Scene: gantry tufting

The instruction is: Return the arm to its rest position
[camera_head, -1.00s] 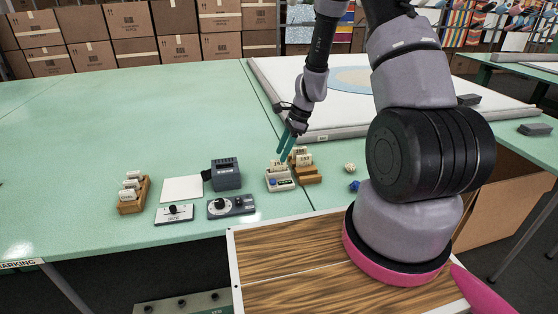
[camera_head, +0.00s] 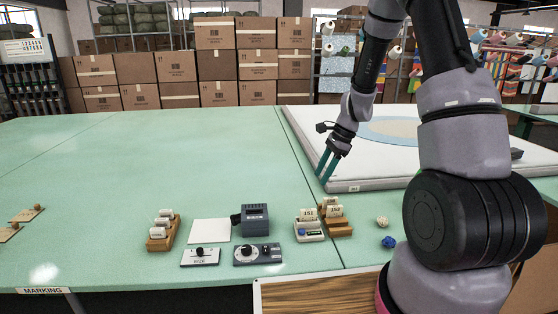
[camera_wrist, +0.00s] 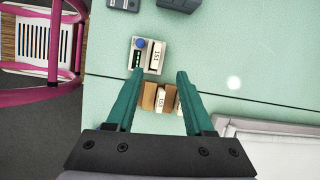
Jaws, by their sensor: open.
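My gripper (camera_head: 327,167) is raised above the green table (camera_head: 120,180), near the front left edge of the white framed panel. In the wrist view its two teal fingers (camera_wrist: 156,92) are spread apart with nothing between them. Below and beyond them lie a white tray (camera_wrist: 148,55) with a blue knob and a tag marked 151, and a wooden holder (camera_wrist: 160,98) with tags, partly hidden by the fingers. In the head view the same white tray (camera_head: 310,236) and wooden holder (camera_head: 340,229) stand on the table, apart from the gripper.
A wooden tag rack (camera_head: 162,238), a white card (camera_head: 210,232), a grey device (camera_head: 255,220) and two dial boxes sit along the front edge. A cream ball (camera_head: 382,222) and a blue ball (camera_head: 388,241) lie right. The table's middle is clear. Cardboard boxes (camera_head: 220,65) stand behind.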

